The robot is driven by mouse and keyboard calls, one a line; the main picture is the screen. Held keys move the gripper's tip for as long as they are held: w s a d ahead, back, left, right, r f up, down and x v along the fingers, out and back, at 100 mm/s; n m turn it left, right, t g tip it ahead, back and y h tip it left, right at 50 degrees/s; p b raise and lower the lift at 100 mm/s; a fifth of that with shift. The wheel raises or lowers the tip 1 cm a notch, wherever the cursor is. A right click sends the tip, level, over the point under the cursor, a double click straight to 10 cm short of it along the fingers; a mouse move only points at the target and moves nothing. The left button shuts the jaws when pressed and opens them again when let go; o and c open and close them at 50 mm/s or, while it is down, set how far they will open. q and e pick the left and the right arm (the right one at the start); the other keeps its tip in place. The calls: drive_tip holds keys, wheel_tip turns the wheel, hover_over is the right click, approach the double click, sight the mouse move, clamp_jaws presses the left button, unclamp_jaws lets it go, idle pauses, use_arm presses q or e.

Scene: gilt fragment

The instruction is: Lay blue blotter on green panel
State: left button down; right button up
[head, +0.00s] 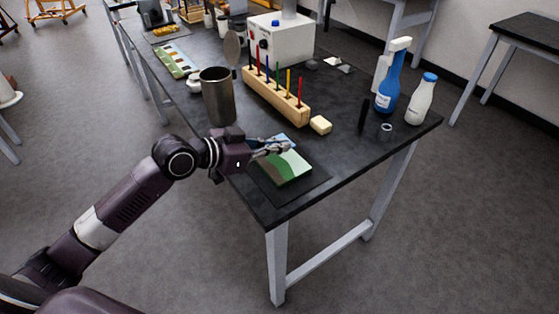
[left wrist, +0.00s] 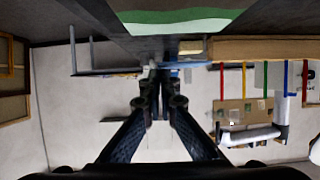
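The green panel (head: 290,170) is a landscape board with green and pale bands, lying on a dark mat near the table's front corner. It also shows at the top of the left wrist view (left wrist: 180,24). My left gripper (head: 278,148) is just above the panel's far left part. Its fingers are closed together on the blue blotter (head: 284,140), a thin light-blue sheet partly hidden by the fingers. In the left wrist view the blotter (left wrist: 190,64) shows nearly edge-on at the fingertips. I cannot tell whether it touches the panel. My right gripper is not in view.
A metal canister (head: 218,98) stands close behind my left wrist. A wooden rack (head: 272,98) with coloured sticks and a cream block (head: 320,125) lie beyond the panel. A blue spray bottle (head: 389,82) and white bottle (head: 421,100) stand at right. Table between is mostly clear.

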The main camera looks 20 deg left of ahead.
sight(279, 169)
use_arm(q)
wheel_tip(279, 169, down, 5)
drive_tip(key=shift+f, duration=0.3)
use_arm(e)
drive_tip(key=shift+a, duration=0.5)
use_arm(q)
drive_tip(key=shift+f, duration=0.15)
drive_tip(key=c, duration=2.2)
unclamp_jaws()
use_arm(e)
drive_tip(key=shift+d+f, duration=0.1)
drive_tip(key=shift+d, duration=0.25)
use_arm(q)
drive_tip(key=shift+o, duration=0.2)
